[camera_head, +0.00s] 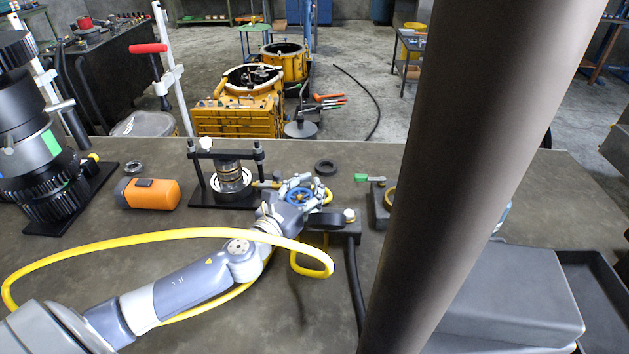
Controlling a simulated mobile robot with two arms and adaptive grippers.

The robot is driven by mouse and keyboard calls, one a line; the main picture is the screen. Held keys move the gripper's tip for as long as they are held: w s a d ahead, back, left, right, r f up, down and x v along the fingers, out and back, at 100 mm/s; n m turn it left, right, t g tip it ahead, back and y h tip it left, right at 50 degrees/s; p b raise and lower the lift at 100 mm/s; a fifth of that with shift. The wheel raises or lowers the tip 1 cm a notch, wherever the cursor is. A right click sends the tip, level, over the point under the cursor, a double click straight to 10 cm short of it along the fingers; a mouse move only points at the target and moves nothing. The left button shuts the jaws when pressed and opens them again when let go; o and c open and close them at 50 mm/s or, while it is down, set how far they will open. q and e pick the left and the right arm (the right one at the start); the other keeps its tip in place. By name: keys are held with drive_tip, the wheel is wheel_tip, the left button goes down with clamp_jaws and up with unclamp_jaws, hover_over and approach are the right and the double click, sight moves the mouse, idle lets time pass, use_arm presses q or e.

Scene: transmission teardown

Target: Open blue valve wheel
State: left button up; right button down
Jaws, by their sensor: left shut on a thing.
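The blue valve wheel (297,197) is near the middle of the workbench, partly covered by my gripper's fingers. My left gripper (299,186) is over the wheel and shut on it. My left arm reaches in from the lower left. The small fitting under the wheel is mostly hidden by the gripper. My right gripper is not in view.
A press-like black frame (224,200) stands just left of the wheel. An orange cylinder (147,194) lies farther left. A yellow hose (130,238) loops around my arm. A black ring (326,168) and a green-handled part (370,178) lie to the right.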

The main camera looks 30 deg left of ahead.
use_arm(q)
drive_tip(key=shift+s+f+n+y, duration=0.15)
drive_tip(key=shift+f+n+y, duration=0.2)
drive_tip(key=shift+y, duration=0.35)
drive_tip(key=o, duration=0.8)
drive_tip(key=shift+o, duration=1.4)
drive_tip(key=shift+s+a+r, duration=0.1)
drive_tip(key=shift+s+r, duration=0.1)
drive_tip(key=shift+r, duration=0.1)
